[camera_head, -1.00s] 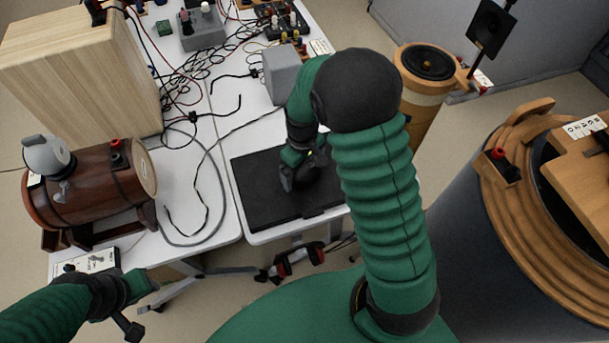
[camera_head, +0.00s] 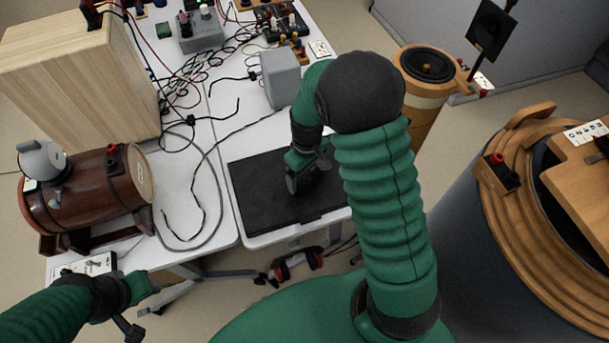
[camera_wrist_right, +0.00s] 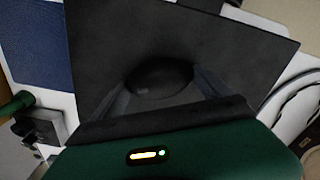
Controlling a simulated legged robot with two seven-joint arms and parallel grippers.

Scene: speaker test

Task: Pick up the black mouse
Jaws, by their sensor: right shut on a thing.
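The black mouse (camera_wrist_right: 160,78) is a dark rounded shape between the two fingers of my right gripper (camera_wrist_right: 163,92) in the right wrist view. The fingers are shut on its sides. The black mat (camera_wrist_right: 210,38) lies behind it. In the head view my right gripper (camera_head: 302,180) is low over the black mat (camera_head: 262,205). The mouse is dark against the mat there and partly hidden by the gripper. I cannot tell whether it touches the mat. My left gripper (camera_head: 137,305) is at the lower left, away from the mat; its finger opening is unclear.
A grey box (camera_head: 280,78) stands behind the mat, with cables on the white table (camera_head: 185,190). A wooden barrel-shaped speaker (camera_head: 90,190) and a tall wooden cabinet (camera_head: 75,75) stand left. A large round wooden speaker (camera_head: 520,190) stands right.

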